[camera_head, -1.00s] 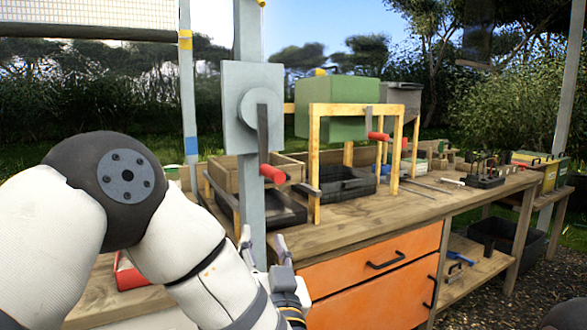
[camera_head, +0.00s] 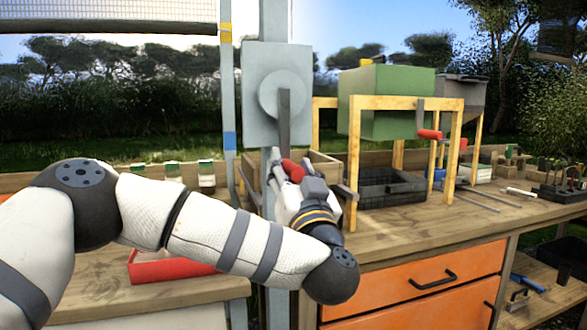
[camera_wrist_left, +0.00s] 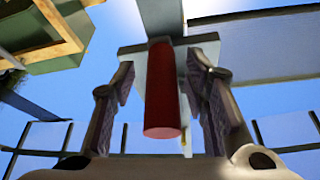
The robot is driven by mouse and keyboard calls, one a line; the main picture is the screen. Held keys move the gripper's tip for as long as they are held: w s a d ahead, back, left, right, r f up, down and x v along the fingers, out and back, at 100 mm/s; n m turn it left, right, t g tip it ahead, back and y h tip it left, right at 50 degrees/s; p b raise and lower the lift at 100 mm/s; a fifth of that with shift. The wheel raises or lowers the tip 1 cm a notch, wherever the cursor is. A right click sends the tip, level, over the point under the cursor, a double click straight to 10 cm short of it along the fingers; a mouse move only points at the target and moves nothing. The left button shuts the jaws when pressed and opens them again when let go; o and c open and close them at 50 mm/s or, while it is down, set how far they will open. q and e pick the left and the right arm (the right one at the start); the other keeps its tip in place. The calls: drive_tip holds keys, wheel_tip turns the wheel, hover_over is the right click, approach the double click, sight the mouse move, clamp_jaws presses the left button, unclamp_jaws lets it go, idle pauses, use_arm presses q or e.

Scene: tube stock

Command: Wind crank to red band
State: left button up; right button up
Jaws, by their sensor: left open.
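The crank has a grey plate (camera_head: 268,75) on a post, with a round hub (camera_head: 281,92) and a dark crank arm (camera_head: 284,125) hanging straight down. Its red handle (camera_head: 293,171) sits at the arm's lower end, partly covered by my left gripper (camera_head: 284,166). In the left wrist view, the red handle (camera_wrist_left: 163,95) lies between the two open fingers (camera_wrist_left: 162,100), with a gap on each side. A thin pole to the left bears a yellow band (camera_head: 225,33) and a blue band (camera_head: 229,141). I cannot make out a red band.
A pale mesh screen (camera_head: 110,17) hangs at upper left. A wooden frame (camera_head: 354,165) and a green box (camera_head: 385,95) with another red-handled crank (camera_head: 429,133) stand on the bench to the right. A black crate (camera_head: 395,190) and a red tray (camera_head: 165,267) are nearby.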

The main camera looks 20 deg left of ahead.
use_arm(q)
drive_tip(key=shift+w+a+r, duration=0.3)
drive_tip(key=shift+w+r, duration=0.2)
drive_tip(key=shift+r, duration=0.1)
drive_tip(key=shift+c, duration=0.5)
clamp_jaws()
